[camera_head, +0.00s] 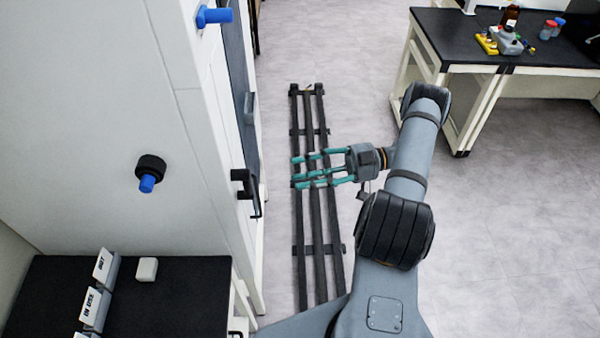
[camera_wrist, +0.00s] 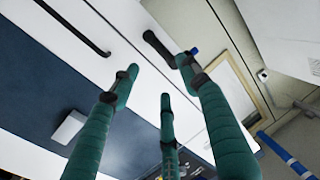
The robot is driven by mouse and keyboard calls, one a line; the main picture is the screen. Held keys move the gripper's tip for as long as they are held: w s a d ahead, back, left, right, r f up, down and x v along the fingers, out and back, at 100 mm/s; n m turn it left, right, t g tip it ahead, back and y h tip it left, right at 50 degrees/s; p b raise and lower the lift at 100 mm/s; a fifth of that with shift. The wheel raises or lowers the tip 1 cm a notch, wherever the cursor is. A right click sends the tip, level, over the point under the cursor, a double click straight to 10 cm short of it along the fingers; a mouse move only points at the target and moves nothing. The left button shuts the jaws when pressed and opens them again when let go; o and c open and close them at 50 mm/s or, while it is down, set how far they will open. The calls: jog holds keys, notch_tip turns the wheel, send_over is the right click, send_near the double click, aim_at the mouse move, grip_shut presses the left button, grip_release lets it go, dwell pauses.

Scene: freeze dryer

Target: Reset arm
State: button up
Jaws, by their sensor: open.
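My gripper (camera_head: 312,170) has teal fingers and is in the middle of the head view, above the dark floor rails. Its fingers point left toward the white cabinet and are spread apart with nothing between them. In the wrist view my gripper (camera_wrist: 160,85) shows three teal fingers, open and empty. My arm reaches up from the bottom of the head view and bends left at the wrist. The fingers are apart from the black door handle (camera_head: 246,190) on the cabinet.
The white cabinet (camera_head: 110,80) fills the left, with a black knob (camera_head: 150,168) and a blue fitting (camera_head: 214,16). A black counter (camera_head: 180,300) with labelled holders is at lower left. A lab table (camera_head: 460,45) with bottles stands at upper right. Floor at right is clear.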

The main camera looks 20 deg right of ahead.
jog(key=shift+a, duration=0.1)
jog(key=w+a, duration=0.2)
jog(key=a, duration=0.9)
jog(key=shift+a, duration=0.35)
jog(key=shift+s, duration=0.1)
